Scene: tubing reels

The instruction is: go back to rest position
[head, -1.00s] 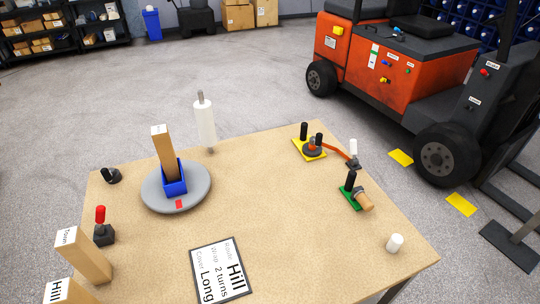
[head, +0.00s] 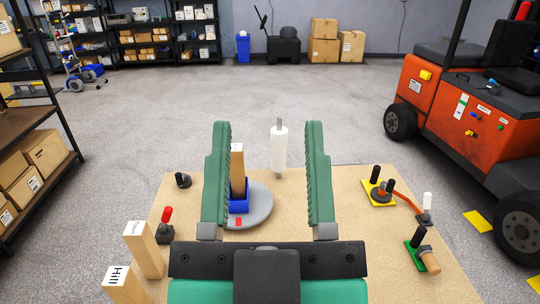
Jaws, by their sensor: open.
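My gripper (head: 270,178) is in the head view, close to the camera and above the table. Its two green fingers are wide apart and nothing is between them in its grip. Through the gap I see the grey round turntable (head: 258,210) with a blue holder (head: 239,204) and an upright wooden block (head: 238,170) in it. A white roll on a post (head: 279,150) stands behind. The gripper covers part of the turntable and the front middle of the table, where the sign is hidden.
The table (head: 345,195) carries a red-knobbed lever (head: 166,222), labelled wooden blocks (head: 145,250) at front left, and yellow (head: 376,194) and green (head: 416,248) bases at right. An orange forklift (head: 450,110) stands right; shelving (head: 30,110) stands left.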

